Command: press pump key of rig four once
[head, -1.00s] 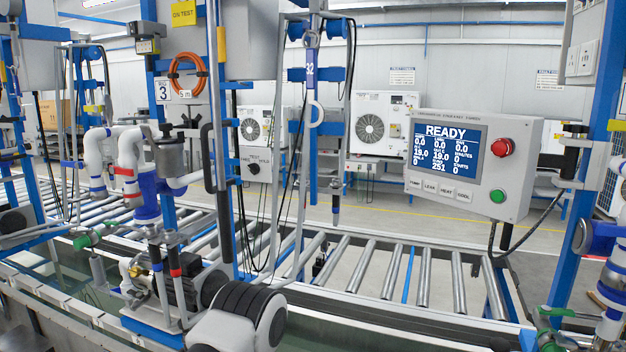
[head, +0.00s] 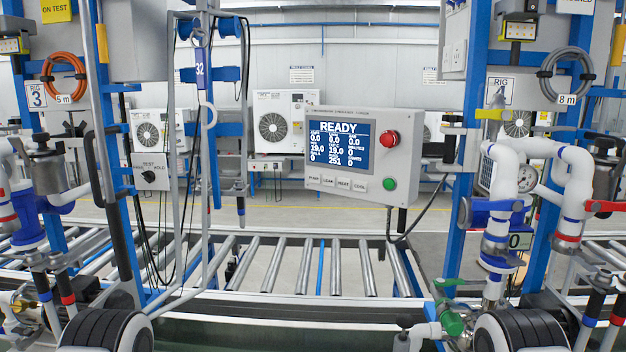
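A grey control console (head: 350,157) stands between the rig 3 and rig 4 frames, facing me. Its blue screen (head: 341,143) reads READY above rows of numbers. The rig 4 sign (head: 499,92) hangs on the blue frame to the right. Which rig the console serves cannot be told.
The rig 3 sign (head: 37,96) is on the left frame. A roller conveyor (head: 305,265) runs below the console. Hanging cables are left of the console.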

